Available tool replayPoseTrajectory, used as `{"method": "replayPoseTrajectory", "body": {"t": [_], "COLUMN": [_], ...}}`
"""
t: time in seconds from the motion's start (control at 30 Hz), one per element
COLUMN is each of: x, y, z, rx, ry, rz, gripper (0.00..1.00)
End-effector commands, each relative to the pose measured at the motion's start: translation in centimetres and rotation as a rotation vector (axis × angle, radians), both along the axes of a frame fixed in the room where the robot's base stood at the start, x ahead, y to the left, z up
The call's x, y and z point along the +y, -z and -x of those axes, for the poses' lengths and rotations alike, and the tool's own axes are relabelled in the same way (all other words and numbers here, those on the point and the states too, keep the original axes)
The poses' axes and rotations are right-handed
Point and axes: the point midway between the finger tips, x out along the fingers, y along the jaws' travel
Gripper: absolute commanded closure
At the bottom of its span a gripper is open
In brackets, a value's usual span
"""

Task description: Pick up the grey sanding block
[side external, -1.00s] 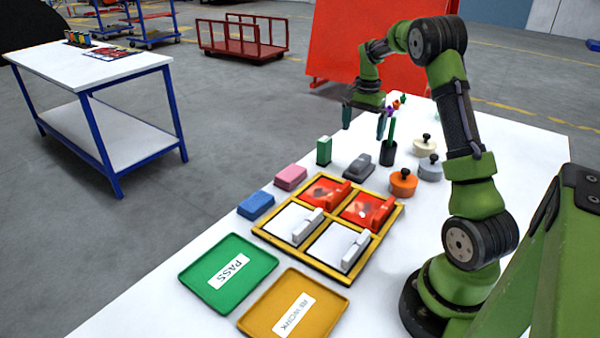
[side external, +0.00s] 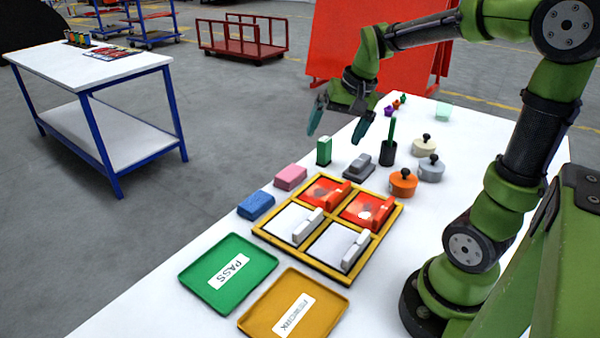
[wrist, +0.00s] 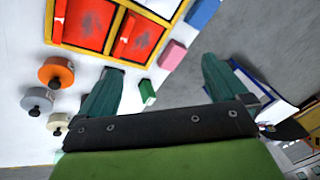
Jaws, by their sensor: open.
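The grey sanding block (side external: 359,166), with a raised grip on top, lies on the white table between the upright green-and-white block and the dark cup. My gripper (side external: 340,122) is open and empty, in the air above and behind the block in the side external view. Its two teal fingers point down and are spread apart. In the wrist view my gripper (wrist: 162,66) shows both fingers apart with nothing between them at the tips. I cannot make out the grey block in that view; the left finger may hide it.
The green-and-white block (side external: 324,151) stands close to the grey block. A dark cup (side external: 387,153) holds a green stick. Orange (side external: 402,182), grey and cream knobbed discs stand right. Pink (side external: 290,177) and blue blocks, a yellow-framed fixture (side external: 300,259) and two trays lie nearer the camera.

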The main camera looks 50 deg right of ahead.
Motion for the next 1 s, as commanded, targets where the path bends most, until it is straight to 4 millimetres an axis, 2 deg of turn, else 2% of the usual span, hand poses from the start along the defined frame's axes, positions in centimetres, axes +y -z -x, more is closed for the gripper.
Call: {"method": "replayPoseTrajectory", "body": {"t": [0.03, 0.1, 0.2, 0.3, 0.4, 0.6, 1.0], "x": [2.8, 5.9, 9.5, 12.0, 13.6, 14.6, 14.3], "y": [-0.5, -0.8, -0.8, -0.8, -1.1, -2.2, -2.1], "z": [1.3, 2.9, 5.3, 7.3, 8.7, 9.2, 9.1], "rx": [-0.048, -0.107, -0.182, -0.244, -0.286, -0.333, -0.326], "ry": [-0.077, -0.172, -0.285, -0.368, -0.419, -0.461, -0.449], "rz": [0.016, 0.036, 0.062, 0.078, 0.085, 0.093, 0.092], "gripper": [0.00, 0.00, 0.00, 0.00, 0.00, 0.01, 0.01]}}
